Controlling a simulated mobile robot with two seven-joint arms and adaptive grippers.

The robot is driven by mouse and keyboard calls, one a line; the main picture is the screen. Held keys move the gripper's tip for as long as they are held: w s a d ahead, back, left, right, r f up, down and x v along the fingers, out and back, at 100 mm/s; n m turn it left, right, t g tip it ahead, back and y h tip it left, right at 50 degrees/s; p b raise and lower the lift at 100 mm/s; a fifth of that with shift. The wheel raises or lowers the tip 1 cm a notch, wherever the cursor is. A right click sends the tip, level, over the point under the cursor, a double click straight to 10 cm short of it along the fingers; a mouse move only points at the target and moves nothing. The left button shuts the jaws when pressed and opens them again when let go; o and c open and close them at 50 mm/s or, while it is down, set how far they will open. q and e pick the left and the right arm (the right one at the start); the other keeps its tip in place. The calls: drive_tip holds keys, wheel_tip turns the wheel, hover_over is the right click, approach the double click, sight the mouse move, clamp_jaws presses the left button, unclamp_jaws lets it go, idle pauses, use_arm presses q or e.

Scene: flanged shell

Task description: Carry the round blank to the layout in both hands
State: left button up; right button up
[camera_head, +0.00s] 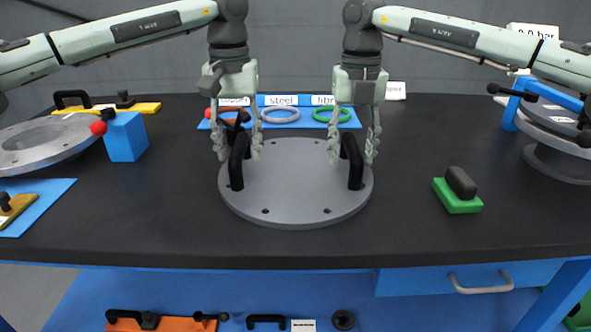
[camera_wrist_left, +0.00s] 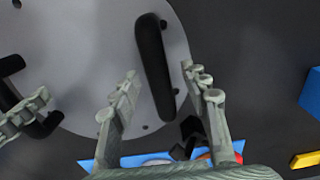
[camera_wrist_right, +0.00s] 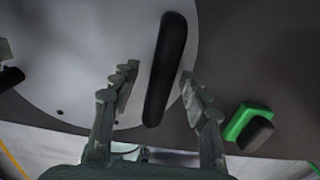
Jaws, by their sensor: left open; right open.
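The round blank (camera_head: 295,185) is a flat grey disc with small holes near its rim. It lies on the dark bench, with a black bar handle on each side. My left gripper (camera_head: 238,157) is open, its fingers on either side of the left handle (camera_head: 236,170). In the left wrist view that handle (camera_wrist_left: 152,62) stands between the spread fingers, with gaps visible. My right gripper (camera_head: 352,159) is open around the right handle (camera_head: 355,172). In the right wrist view this handle (camera_wrist_right: 166,70) also stands between apart fingers. I cannot tell which item is the layout.
A blue mat (camera_head: 284,124) with coloured rings and labels lies behind the blank. A green block with a dark grip (camera_head: 458,206) lies to the right. A blue block (camera_head: 124,137) and grey flanged disc (camera_head: 38,147) stand left. A fixture with a blue clamp (camera_head: 550,125) stands far right.

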use_arm(q)
drive_tip(key=shift+c, duration=0.4)
use_arm(e)
drive_tip(key=shift+c, duration=0.4)
use_arm(q)
clamp_jaws()
use_arm(e)
clamp_jaws()
